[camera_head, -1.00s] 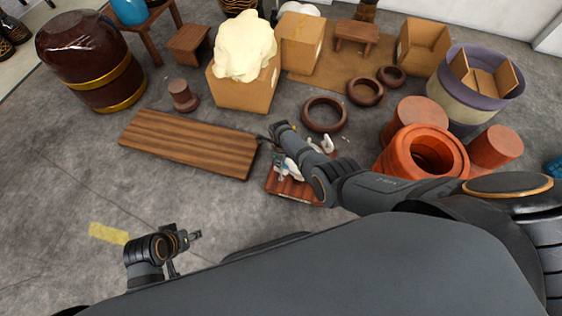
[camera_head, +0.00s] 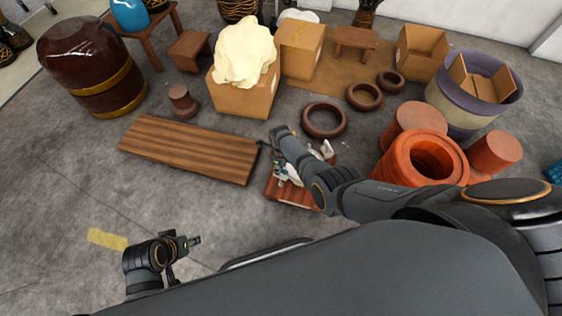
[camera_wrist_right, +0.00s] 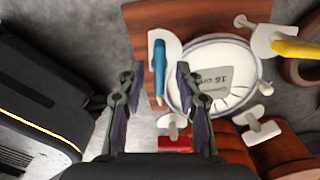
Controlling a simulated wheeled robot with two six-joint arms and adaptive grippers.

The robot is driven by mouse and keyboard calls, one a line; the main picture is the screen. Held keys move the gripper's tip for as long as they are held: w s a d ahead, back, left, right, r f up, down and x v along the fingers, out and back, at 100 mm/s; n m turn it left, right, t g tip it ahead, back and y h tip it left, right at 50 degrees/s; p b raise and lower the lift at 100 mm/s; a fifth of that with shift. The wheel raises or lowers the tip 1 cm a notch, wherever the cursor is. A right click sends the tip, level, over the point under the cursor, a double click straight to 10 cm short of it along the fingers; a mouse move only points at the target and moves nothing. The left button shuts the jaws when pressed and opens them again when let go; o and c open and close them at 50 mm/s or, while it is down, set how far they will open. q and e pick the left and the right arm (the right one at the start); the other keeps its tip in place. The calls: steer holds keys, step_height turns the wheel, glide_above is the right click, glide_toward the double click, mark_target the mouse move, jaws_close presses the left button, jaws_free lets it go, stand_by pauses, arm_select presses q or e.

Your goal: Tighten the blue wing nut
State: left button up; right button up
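In the right wrist view a round white drum piece (camera_wrist_right: 218,72) with a grey label lies on a reddish-brown wooden top (camera_wrist_right: 195,14). The blue wing nut (camera_wrist_right: 160,62) shows as a narrow blue bar at its left edge, by a white bracket. My right gripper (camera_wrist_right: 157,100) is open, and in the picture the blue bar's lower end lies between its fingers; I cannot tell whether they touch it. In the head view my right gripper (camera_head: 270,150) hangs over the small wooden stand (camera_head: 290,194). My left gripper (camera_head: 192,241) is low at left, away from the stand; its opening is unclear.
A yellow wing nut (camera_wrist_right: 296,49) and a red part (camera_wrist_right: 175,145) sit around the drum piece. A striped wooden board (camera_head: 190,148) lies left of the stand. Orange drum shells (camera_head: 424,158) stand at right, a dark ring (camera_head: 324,120) behind.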

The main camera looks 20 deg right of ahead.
step_height(320, 180, up, 12)
steer(key=shift+f, duration=0.2)
stand_by(0.4)
